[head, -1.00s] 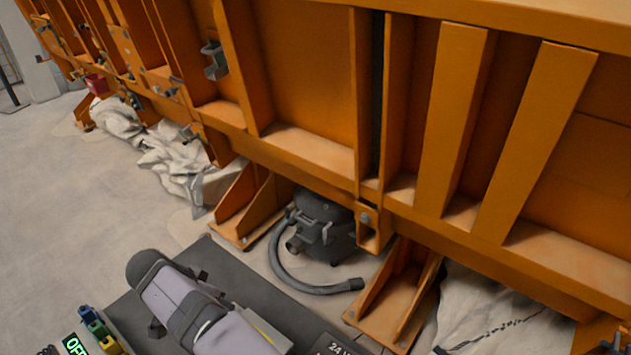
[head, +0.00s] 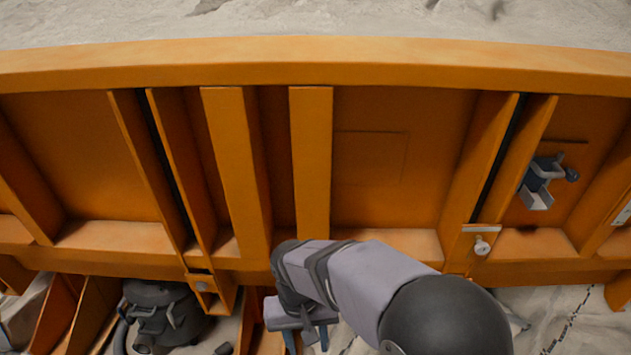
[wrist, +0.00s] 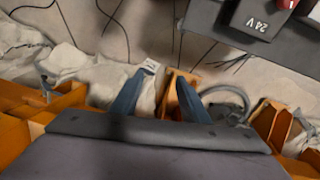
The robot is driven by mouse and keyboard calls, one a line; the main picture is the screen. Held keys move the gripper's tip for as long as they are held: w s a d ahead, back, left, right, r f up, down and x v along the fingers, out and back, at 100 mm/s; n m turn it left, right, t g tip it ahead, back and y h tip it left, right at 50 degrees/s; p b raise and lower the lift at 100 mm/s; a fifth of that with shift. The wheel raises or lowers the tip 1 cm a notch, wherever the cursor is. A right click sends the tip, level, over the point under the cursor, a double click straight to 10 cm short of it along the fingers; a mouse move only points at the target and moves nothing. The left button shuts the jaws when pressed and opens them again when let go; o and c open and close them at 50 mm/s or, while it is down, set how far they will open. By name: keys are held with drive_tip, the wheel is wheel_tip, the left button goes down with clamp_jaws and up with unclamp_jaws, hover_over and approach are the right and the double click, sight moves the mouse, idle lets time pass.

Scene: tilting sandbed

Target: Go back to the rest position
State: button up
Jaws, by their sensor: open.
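My gripper (head: 306,338) hangs at the bottom of the head view, in front of the lower part of the orange sandbed wall (head: 370,160). Its two blue fingers point down, apart, and the lower frame edge cuts them off. In the wrist view my gripper (wrist: 162,80) is open, with nothing between its fingers. Behind the fingers there are white sheeting (wrist: 100,80) and an orange foot (wrist: 176,88) of the frame. I cannot tell how far the fingers are from these.
A dark vacuum cleaner (head: 158,312) stands under the wall at lower left; its hose (wrist: 232,92) shows in the wrist view. A bracket (head: 540,182) and a latch (head: 481,246) stick out from the wall on the right. Pale sand (head: 350,20) lies beyond the top rail.

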drive_tip(key=s+d+f+m+g, duration=0.1)
drive_tip(key=s+d+f+m, duration=0.1)
drive_tip(key=s+d, duration=1.4)
wheel_tip(320, 180, down, 20)
drive_tip(key=w+d+b, duration=0.2)
drive_tip(key=b, duration=1.6)
drive_tip(key=shift+r+y+b, duration=0.25)
drive_tip(key=shift+y+b, duration=0.15)
drive_tip(key=shift+o, duration=0.3)
drive_tip(key=shift+r, duration=0.1)
